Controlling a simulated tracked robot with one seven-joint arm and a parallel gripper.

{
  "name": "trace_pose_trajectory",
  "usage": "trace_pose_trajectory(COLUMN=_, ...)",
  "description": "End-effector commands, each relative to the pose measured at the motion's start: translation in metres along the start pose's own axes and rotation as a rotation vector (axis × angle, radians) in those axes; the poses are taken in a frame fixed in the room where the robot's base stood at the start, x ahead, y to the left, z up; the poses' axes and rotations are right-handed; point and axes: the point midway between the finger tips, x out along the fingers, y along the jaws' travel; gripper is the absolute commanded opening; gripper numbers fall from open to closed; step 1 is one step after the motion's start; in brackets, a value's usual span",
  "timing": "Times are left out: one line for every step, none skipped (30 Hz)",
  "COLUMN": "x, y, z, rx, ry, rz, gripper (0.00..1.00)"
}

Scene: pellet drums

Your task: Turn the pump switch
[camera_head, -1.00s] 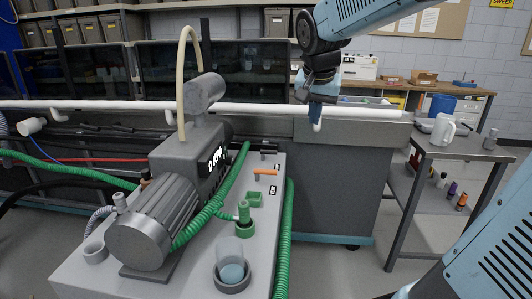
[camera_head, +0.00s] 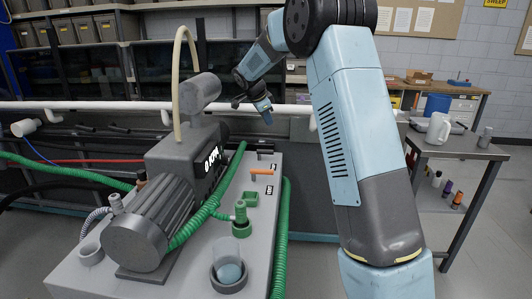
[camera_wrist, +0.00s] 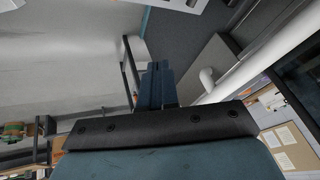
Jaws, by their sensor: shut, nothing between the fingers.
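The pump unit (camera_head: 150,225) with its ribbed motor stands on a grey bench at the left in the head view. An orange lever (camera_head: 262,171) and a black lever (camera_head: 266,153) sit on the bench top right of the pump, each beside a small dark label. The labels are too small to read, so I cannot tell which lever is the pump switch. My gripper (camera_head: 267,119) is shut and empty, pointing down above and behind the levers, touching neither. Its blue fingers show in the wrist view (camera_wrist: 156,88); no lever is clear there.
A white horizontal pipe (camera_head: 75,104) runs behind the pump, close to my gripper. Green hoses (camera_head: 282,235) run beside the levers. A green socket (camera_head: 251,199) and a clear cup (camera_head: 229,265) sit nearer. A side table with a white jug (camera_head: 438,128) stands at the right.

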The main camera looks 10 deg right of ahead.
Motion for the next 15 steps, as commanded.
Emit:
trace_pose_trajectory(x=0.017, y=-0.011, z=0.009, rx=0.033, ry=0.011, rz=0.005, gripper=0.00)
trace_pose_trajectory(x=0.026, y=-0.018, z=0.013, rx=0.059, ry=0.018, rz=0.007, gripper=0.00)
trace_pose_trajectory(x=0.038, y=-0.025, z=0.020, rx=0.093, ry=0.028, rz=0.008, gripper=0.00)
trace_pose_trajectory(x=0.048, y=-0.031, z=0.024, rx=0.118, ry=0.035, rz=0.008, gripper=0.00)
trace_pose_trajectory(x=0.056, y=-0.037, z=0.029, rx=0.143, ry=0.041, rz=0.008, gripper=0.00)
trace_pose_trajectory(x=0.067, y=-0.043, z=0.035, rx=0.174, ry=0.051, rz=0.007, gripper=0.00)
trace_pose_trajectory(x=0.075, y=-0.048, z=0.039, rx=0.196, ry=0.057, rz=0.006, gripper=0.00)
trace_pose_trajectory(x=0.083, y=-0.052, z=0.044, rx=0.217, ry=0.063, rz=0.006, gripper=0.00)
trace_pose_trajectory(x=0.092, y=-0.057, z=0.049, rx=0.243, ry=0.070, rz=0.004, gripper=0.00)
trace_pose_trajectory(x=0.098, y=-0.060, z=0.052, rx=0.260, ry=0.075, rz=0.002, gripper=0.00)
trace_pose_trajectory(x=0.103, y=-0.063, z=0.055, rx=0.276, ry=0.079, rz=0.001, gripper=0.00)
trace_pose_trajectory(x=0.109, y=-0.065, z=0.058, rx=0.295, ry=0.084, rz=0.000, gripper=0.00)
trace_pose_trajectory(x=0.113, y=-0.067, z=0.060, rx=0.306, ry=0.087, rz=-0.001, gripper=0.00)
trace_pose_trajectory(x=0.117, y=-0.069, z=0.062, rx=0.316, ry=0.090, rz=-0.002, gripper=0.00)
trace_pose_trajectory(x=0.121, y=-0.071, z=0.064, rx=0.328, ry=0.094, rz=-0.004, gripper=0.00)
